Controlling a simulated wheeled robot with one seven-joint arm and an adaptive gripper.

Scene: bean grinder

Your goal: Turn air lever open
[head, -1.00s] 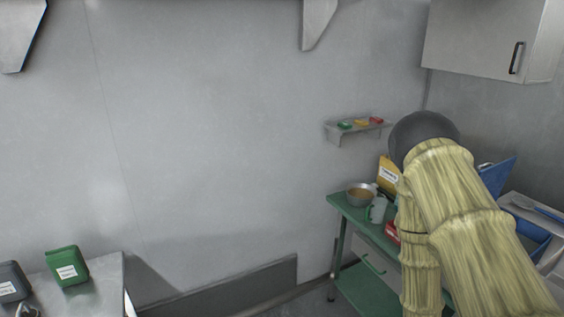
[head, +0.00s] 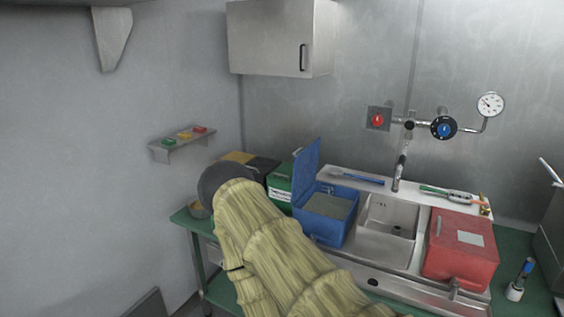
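On the back wall, a pipe assembly carries a square plate with a red knob (head: 377,120) at its left and a round dark valve with a blue centre (head: 444,127) to its right. A white-faced pressure gauge (head: 490,104) sits at the upper right end of the pipe. I cannot tell which of these is the air lever, or whether it is open. My arm, yellow-green and ribbed with a dark round joint, rises from the bottom centre, well left of the valves. My gripper is not visible.
Below the valves stand a metal sink (head: 387,228) and a faucet (head: 400,170). An open blue box (head: 325,230) is left of the sink, a red box (head: 461,250) right of it. A grey cabinet (head: 268,38) hangs upper left. The wall around the valves is clear.

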